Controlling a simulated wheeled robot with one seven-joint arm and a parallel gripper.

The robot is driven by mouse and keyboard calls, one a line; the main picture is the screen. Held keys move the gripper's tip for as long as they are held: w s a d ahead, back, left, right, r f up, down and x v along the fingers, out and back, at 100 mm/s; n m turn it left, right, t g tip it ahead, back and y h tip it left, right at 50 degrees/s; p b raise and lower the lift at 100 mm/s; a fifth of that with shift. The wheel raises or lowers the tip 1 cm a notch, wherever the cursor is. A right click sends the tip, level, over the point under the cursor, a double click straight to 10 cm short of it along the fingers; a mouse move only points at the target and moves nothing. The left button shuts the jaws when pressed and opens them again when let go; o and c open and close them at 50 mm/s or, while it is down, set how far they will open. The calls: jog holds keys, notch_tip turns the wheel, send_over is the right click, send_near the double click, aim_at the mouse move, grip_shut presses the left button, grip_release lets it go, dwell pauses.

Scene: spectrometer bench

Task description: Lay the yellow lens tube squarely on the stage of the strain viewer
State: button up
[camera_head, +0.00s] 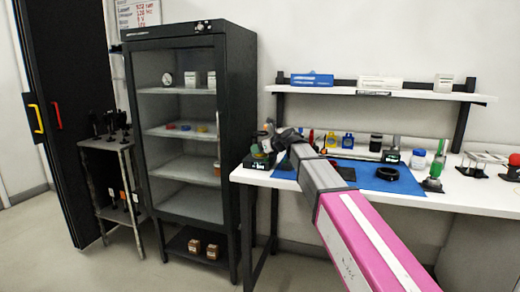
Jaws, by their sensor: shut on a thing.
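My gripper (267,137) is at the far end of my arm, over the left end of the white bench. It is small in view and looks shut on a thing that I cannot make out. A dark green device (259,159) stands on the bench just below it; I cannot tell whether this is the strain viewer. A small yellow piece (331,140) stands in the row at the back of the bench. I cannot tell whether it is the yellow lens tube, and no other clear yellow tube shows.
A shelf (420,95) with boxes runs above. A dark open-fronted cabinet (238,105) stands close on the left.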

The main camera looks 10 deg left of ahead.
jog(key=shift+f, duration=0.15)
jog(key=o, duration=1)
jog(key=shift+c, duration=0.2)
jog(key=shift+s+d+r, duration=0.1)
jog(key=shift+r, duration=0.15)
jog(key=v, duration=1.1)
jog(key=shift+d+r, duration=0.25)
jog(key=shift+d, duration=0.05)
jog(key=shift+s, duration=0.15)
